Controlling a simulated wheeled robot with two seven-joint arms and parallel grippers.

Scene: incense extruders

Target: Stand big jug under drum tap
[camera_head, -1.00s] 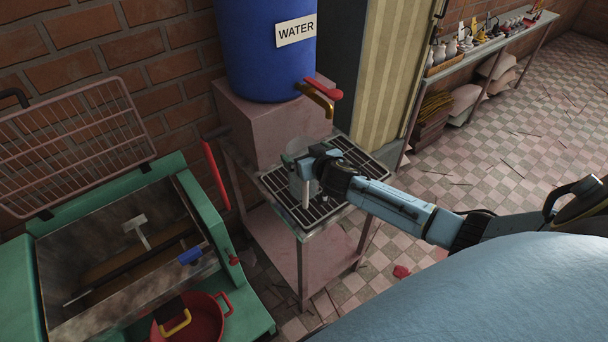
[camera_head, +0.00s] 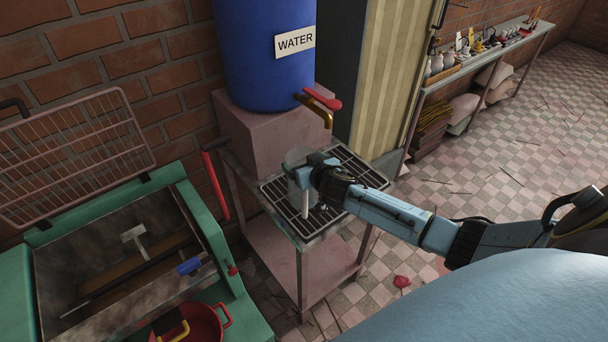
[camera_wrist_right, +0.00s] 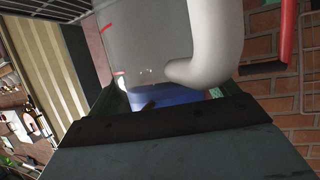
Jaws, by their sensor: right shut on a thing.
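The big jug (camera_head: 294,163) is a translucent vessel with a white handle (camera_head: 306,203). My right gripper (camera_head: 313,168) is shut on it, coming in from the right. In the right wrist view, the clear jug wall (camera_wrist_right: 150,45) with red marks and the thick white handle (camera_wrist_right: 218,45) fill the upper middle. The jug is over the slatted drip grate (camera_head: 362,176); I cannot tell whether its base touches. The brass drum tap (camera_head: 322,113) with a red lever is above and slightly right of the jug in the picture. My left gripper is out of view.
The blue water drum (camera_head: 262,65) stands on a pink block (camera_head: 262,137) above the metal stand. A green bin (camera_head: 205,225) with a raised wire lid (camera_head: 75,150) and a red pot (camera_head: 205,325) are at left. A shelf (camera_head: 490,50) with small items is at back right.

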